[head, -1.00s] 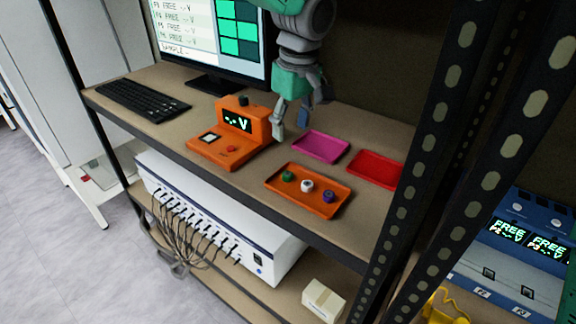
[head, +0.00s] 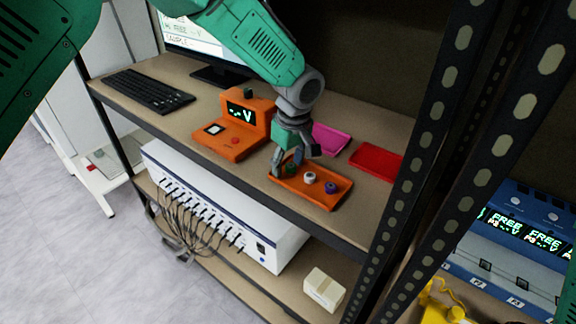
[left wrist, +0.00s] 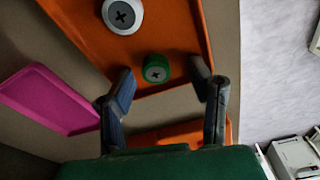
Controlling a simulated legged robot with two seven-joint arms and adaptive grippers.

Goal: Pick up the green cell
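The green cell (head: 291,169) stands near the left end of the orange tray (head: 322,204). In the left wrist view the gripper (left wrist: 163,76) is open, with one finger on either side of the green cell and gaps between. I cannot tell how far above the tray the fingertips are. My right gripper is not in view.
A white cell (head: 309,178) and a purple cell (head: 330,188) stand in the same tray. A magenta tray (head: 330,139) and a red tray (head: 376,161) lie behind it. An orange meter (head: 237,125) stands to the left. A black shelf post (head: 425,130) rises on the right.

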